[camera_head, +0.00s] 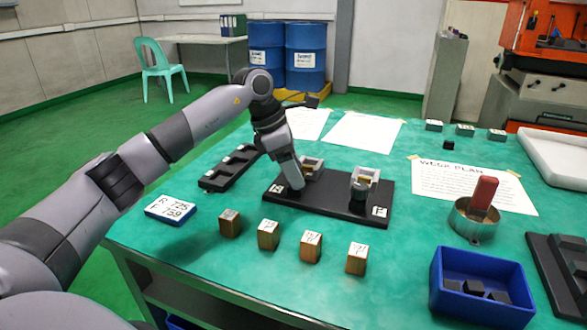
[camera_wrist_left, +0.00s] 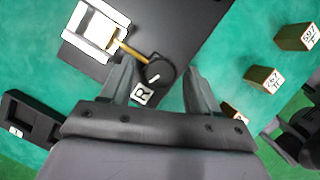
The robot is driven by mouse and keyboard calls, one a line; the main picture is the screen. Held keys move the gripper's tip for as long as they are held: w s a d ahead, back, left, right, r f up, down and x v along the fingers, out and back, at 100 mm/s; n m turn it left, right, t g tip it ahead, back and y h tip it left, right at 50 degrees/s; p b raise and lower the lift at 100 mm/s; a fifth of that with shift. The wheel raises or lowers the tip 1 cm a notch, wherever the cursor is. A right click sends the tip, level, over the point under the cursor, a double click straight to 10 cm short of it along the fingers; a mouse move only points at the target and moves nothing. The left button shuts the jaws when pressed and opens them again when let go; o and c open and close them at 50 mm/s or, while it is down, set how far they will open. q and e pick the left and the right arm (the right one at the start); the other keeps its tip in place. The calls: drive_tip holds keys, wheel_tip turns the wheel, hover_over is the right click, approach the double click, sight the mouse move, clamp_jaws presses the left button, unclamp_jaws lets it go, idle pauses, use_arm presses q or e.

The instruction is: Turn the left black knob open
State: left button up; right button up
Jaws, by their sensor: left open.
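The black base plate (camera_head: 330,208) lies on the green table and carries two white-framed fixtures. The left black knob (camera_wrist_left: 158,72), with a light pointer mark, sits beside the label R (camera_wrist_left: 142,94) and a brass stem. In the head view my gripper hides most of this knob. My left gripper (camera_head: 296,189) points down over it. In the left wrist view the open fingers (camera_wrist_left: 160,78) stand on either side of the knob; contact cannot be told. The right black knob (camera_head: 358,198) stands near the label F. My right gripper is not in view.
Several wooden blocks (camera_head: 268,235) stand in front of the plate. A black slotted tray (camera_head: 232,168) and a blue-edged sign (camera_head: 171,209) lie to the left. A metal cup (camera_head: 475,221) and blue bin (camera_head: 480,289) are at the right. Papers lie behind.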

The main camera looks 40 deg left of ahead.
use_arm(q)
drive_tip(key=c, duration=1)
drive_tip(key=shift+c, duration=0.2)
